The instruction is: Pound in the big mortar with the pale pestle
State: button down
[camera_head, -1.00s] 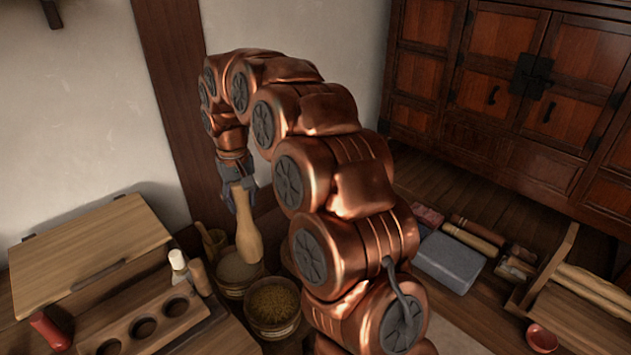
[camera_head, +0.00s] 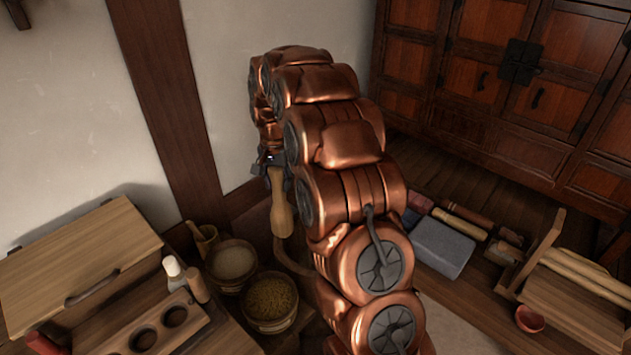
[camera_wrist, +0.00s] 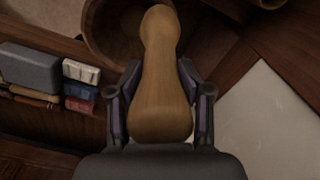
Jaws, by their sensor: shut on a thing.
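My gripper (camera_head: 272,166) is shut on the pale wooden pestle (camera_head: 281,208), which hangs down below it in the head view. In the wrist view the pestle (camera_wrist: 160,75) fills the middle, with a gripper finger on each side (camera_wrist: 161,108). A brown round vessel (camera_wrist: 102,35), probably the big mortar, lies behind the pestle's far end in the wrist view. In the head view only a curved brown rim (camera_head: 290,262) shows below the pestle, mostly hidden by my arm. I cannot tell whether the pestle is over its opening.
A bowl of pale meal (camera_head: 232,285) and a bowl of golden grain (camera_head: 270,325) stand left of the pestle. A sloped wooden box (camera_head: 75,255) and a holed rack (camera_head: 160,333) are farther left. A grey block (camera_head: 442,248) and a wooden rack (camera_head: 570,290) lie to the right.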

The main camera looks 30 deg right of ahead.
jog(key=s+d+f+m+p, duration=0.1)
jog(key=d+f+m, duration=0.1)
jog(key=d+m, duration=0.25)
jog(key=s+d+f+m+p, duration=0.1)
jog(key=s+d+f+m, duration=0.15)
jog(key=d, duration=0.35)
notch_tip(320, 180, down, 9)
jog(key=b, duration=0.2)
jog(key=shift+w+a, duration=0.15)
jog(key=shift+w, duration=0.25)
notch_tip(320, 180, down, 7)
jog(key=b, duration=0.1)
jog(key=shift+r, duration=0.15)
dwell(0.4)
jog(key=shift+f, duration=0.35)
notch_tip(320, 180, up, 8)
jog(key=p, duration=0.1)
dwell(0.4)
jog(key=shift+f, duration=0.1)
